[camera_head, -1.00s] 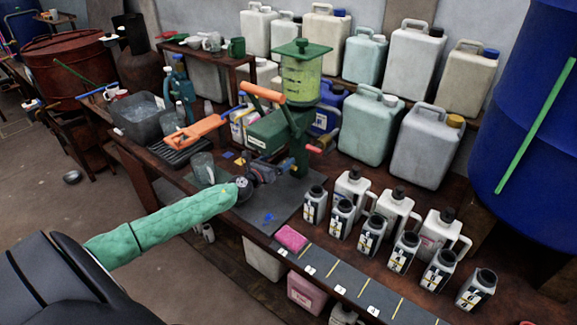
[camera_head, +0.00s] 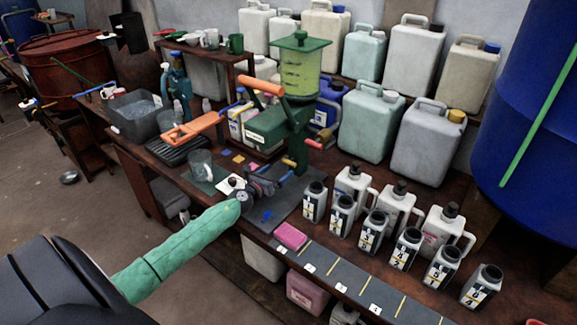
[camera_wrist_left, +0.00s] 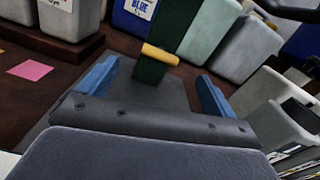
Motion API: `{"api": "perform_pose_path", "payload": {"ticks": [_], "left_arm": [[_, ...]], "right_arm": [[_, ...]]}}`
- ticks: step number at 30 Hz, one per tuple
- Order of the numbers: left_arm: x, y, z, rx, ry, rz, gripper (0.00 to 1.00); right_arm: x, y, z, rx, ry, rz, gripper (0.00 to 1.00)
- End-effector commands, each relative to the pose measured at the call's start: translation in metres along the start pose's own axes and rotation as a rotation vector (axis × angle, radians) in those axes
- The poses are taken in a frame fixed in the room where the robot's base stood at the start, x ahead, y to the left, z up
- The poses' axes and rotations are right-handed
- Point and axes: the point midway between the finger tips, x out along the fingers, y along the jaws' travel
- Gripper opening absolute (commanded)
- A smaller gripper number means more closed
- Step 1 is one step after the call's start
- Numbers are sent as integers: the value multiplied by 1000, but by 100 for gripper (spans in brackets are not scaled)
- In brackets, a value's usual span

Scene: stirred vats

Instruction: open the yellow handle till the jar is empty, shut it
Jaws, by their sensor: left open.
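The green dispenser (camera_head: 297,110) stands on the bench with a clear jar (camera_head: 299,72) on top, which holds yellow-green liquid. The yellow handle (camera_head: 289,162) is a small bar low on the dispenser's column. In the left wrist view the yellow handle (camera_wrist_left: 160,54) lies crosswise on the dark green column, just beyond my fingertips. My left gripper (camera_head: 264,183) is open and empty in front of the column. Its blue fingers (camera_wrist_left: 155,86) are spread to either side of the handle, apart from it. My right gripper is out of view.
A glass beaker (camera_head: 200,166) stands left of my gripper. Numbered bottles (camera_head: 374,232) stand at right. A pink sponge (camera_head: 290,236) lies at the bench's front.

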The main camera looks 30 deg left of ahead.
Motion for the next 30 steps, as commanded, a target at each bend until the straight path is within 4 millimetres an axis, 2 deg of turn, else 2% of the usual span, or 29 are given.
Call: {"api": "perform_pose_path", "payload": {"ticks": [18, 24, 30], "left_arm": [[64, 0, 0, 0, -2, 1, 91], [74, 0, 0, 0, 0, 0, 91], [75, 0, 0, 0, 0, 0, 91]], "right_arm": [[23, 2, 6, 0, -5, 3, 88], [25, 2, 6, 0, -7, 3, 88], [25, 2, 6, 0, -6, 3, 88]]}}
